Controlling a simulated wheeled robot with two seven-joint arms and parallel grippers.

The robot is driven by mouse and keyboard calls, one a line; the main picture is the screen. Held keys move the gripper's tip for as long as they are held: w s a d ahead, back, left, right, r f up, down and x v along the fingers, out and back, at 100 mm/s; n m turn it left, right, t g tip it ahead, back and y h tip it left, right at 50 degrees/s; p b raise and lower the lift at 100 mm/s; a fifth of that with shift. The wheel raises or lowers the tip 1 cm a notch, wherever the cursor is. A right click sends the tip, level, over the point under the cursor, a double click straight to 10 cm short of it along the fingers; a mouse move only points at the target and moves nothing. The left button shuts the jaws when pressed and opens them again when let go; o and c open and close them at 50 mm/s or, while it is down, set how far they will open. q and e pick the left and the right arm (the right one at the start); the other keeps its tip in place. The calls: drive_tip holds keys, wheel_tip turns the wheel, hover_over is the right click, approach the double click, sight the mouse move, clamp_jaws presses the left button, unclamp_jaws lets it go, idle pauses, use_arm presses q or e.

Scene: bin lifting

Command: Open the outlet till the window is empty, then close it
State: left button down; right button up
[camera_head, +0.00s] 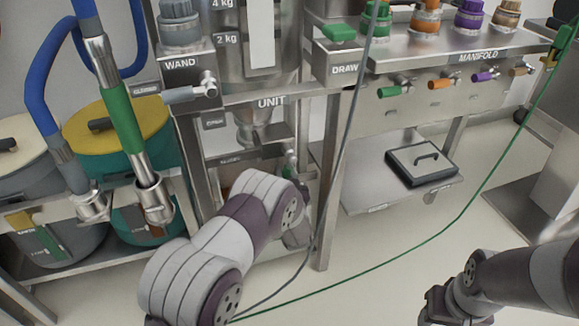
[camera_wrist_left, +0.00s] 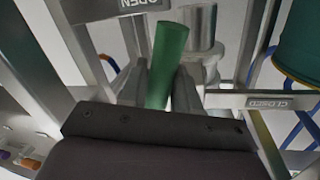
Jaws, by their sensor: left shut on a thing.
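In the head view my left arm hides most of this gripper. The vessel (camera_head: 230,60) marked 2 kg and 4 kg stands above, with a pale upright window (camera_head: 262,35); I cannot tell its fill level. A metal funnel (camera_head: 250,128) hangs below. My right gripper (camera_head: 445,305) is low at the right, its jaws unclear.
Lidded drums (camera_head: 125,135) and hoses stand at the left. The manifold (camera_head: 470,65) with coloured taps is at the upper right. A green cable (camera_head: 440,230) crosses open floor.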

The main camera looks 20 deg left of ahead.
use_arm(q)
drive_tip(key=a+r+m+p, duration=0.1)
drive_tip(key=m+p, duration=0.2)
drive_tip(key=p, duration=0.1)
drive_tip(key=s+a+r+m+g+y+p, duration=0.1)
drive_tip(key=r+m+p, duration=0.1)
drive_tip(key=m+p, duration=0.1)
drive_tip(key=s+a+r+m+g+p, duration=0.1)
drive_tip(key=r+m+p, duration=0.1)
drive_tip(key=m+p, duration=0.2)
drive_tip(key=shift+s+a+p, duration=0.2)
drive_tip(key=shift+a+p, duration=0.1)
drive_tip(key=shift+p, duration=0.55)
drive_tip(key=shift+r+m+g+y+p, duration=0.4)
drive_tip(key=shift+r+m+y+p, duration=0.1)
drive_tip(key=shift+m+p, duration=0.55)
drive_tip(key=c, duration=0.9)
unclamp_jaws()
drive_tip(key=shift+c, duration=0.2)
drive_tip(key=shift+s+r, duration=0.1)
